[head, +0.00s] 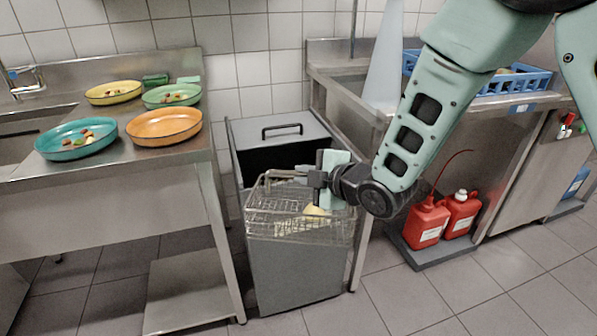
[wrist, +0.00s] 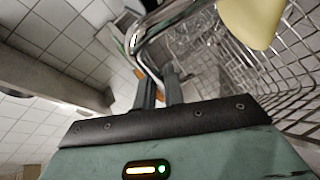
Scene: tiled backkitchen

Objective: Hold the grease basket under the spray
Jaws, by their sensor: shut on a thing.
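The grease basket (head: 262,222) is a wire mesh basket at the top of a grey bin; I cannot tell whether it rests there or hangs just above. A pale yellow piece (head: 315,210) lies at the basket's right side, and also shows in the wrist view (wrist: 252,18). My gripper (head: 316,180) is shut on the basket's wire handle; its fingers (wrist: 160,88) meet the bent wire in the wrist view. The spray (head: 383,72) shows as a pale, translucent cone over the steel sink, to the right of and above the basket, apart from it.
The grey bin (head: 290,280) stands between a left steel table (head: 110,200) with several coloured plates and the right sink (head: 340,85). A black-fronted box (head: 280,150) is behind. Red canisters (head: 428,222) stand on a low tray. A blue rack (head: 515,82) is at right.

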